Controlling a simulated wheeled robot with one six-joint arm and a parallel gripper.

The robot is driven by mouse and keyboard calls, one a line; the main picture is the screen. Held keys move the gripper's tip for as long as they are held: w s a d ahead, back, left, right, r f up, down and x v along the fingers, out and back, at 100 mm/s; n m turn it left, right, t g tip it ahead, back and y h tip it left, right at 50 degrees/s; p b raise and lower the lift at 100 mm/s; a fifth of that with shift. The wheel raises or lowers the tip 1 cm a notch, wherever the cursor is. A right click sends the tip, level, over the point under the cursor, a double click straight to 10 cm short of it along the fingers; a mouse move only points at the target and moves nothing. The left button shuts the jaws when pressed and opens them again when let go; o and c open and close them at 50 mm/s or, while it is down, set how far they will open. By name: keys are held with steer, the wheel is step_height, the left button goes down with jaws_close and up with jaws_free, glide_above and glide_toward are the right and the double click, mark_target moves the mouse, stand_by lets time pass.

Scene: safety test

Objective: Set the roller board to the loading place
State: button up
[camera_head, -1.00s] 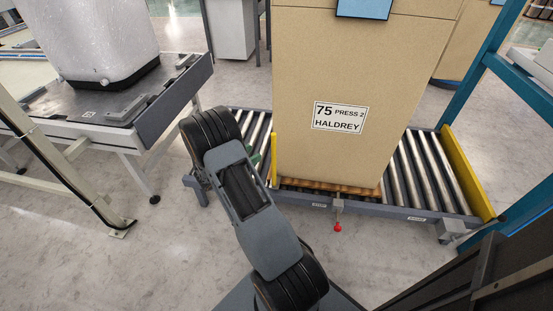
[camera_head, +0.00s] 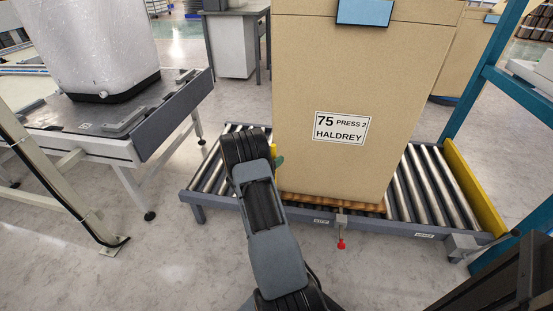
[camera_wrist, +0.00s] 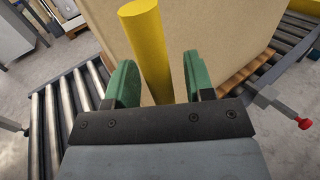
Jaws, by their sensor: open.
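The roller board (camera_head: 410,221) is a low grey frame with steel rollers. It bears a tall cardboard box (camera_head: 330,90) on a wooden pallet, labelled "75 PRESS 2 HALDREY". A yellow upright handle (camera_head: 274,151) stands at the box's left front edge, mostly hidden by my arm in the head view. In the wrist view, the yellow handle (camera_wrist: 148,48) shows between the green fingers of my gripper (camera_wrist: 158,85). The fingers are open, with a gap on each side of it; its lower end is hidden. The head view shows only a bit of green finger.
A red-tipped lever (camera_head: 341,244) hangs from the board's front edge. A yellow guard (camera_head: 474,188) closes its right end beside a teal frame (camera_head: 520,88). A grey table (camera_head: 105,140) with a wrapped white load stands left. Floor between table and board is clear.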

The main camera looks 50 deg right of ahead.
steer(key=shift+d, duration=0.75)
steer(key=shift+c, duration=0.5)
jaws_close()
